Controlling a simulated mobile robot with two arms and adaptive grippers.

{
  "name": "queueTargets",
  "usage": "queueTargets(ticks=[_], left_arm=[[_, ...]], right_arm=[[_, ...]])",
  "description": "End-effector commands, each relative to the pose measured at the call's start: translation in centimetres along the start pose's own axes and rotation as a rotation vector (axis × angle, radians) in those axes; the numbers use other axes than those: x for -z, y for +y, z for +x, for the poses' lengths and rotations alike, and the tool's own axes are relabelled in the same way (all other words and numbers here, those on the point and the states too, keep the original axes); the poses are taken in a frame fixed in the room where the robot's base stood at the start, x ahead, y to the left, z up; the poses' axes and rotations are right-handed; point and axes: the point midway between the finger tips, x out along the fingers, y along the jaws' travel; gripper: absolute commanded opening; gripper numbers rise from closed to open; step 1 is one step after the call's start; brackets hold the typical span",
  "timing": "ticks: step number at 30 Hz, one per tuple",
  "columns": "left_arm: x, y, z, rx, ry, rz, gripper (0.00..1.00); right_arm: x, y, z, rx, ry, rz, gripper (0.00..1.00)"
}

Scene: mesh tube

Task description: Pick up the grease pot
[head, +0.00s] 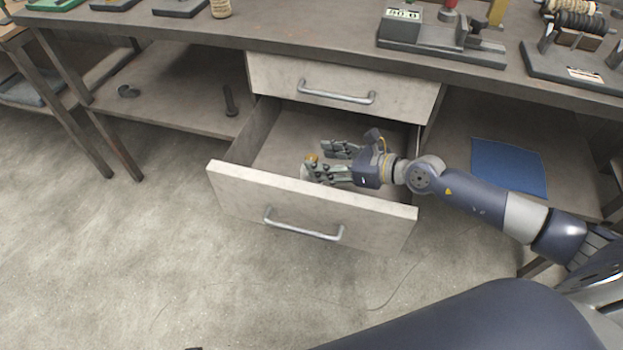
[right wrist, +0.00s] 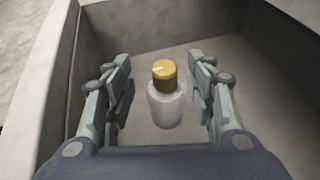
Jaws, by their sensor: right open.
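The grease pot (right wrist: 165,100) is a small whitish pot with an orange-brown lid. It stands in the open lower drawer (head: 310,205). In the head view only its lid (head: 311,159) and a little of its body show, near the drawer's front wall. My right gripper (head: 322,160) reaches into the drawer from the right. Its fingers are open, one on each side of the pot. In the right wrist view the pot sits between the fingers (right wrist: 162,100), nearer the right one, and a gap shows at the left. My left gripper is not in view.
A blue mat (head: 509,166) lies on the lower shelf at right.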

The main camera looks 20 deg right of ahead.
Motion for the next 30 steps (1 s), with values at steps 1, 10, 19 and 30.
queueTargets(ticks=[1, 10, 19, 30], left_arm=[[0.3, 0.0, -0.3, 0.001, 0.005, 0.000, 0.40], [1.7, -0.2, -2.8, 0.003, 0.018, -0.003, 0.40], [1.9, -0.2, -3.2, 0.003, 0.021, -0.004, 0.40], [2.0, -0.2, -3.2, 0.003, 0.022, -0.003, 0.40]], right_arm=[[0.2, -0.1, 0.5, 0.000, 0.000, 0.000, 0.51], [0.7, -0.5, 3.9, 0.000, -0.002, 0.001, 0.51], [0.7, -0.5, 4.9, 0.000, 0.002, 0.000, 0.51], [0.7, -0.5, 4.8, 0.000, 0.001, 0.000, 0.00]])
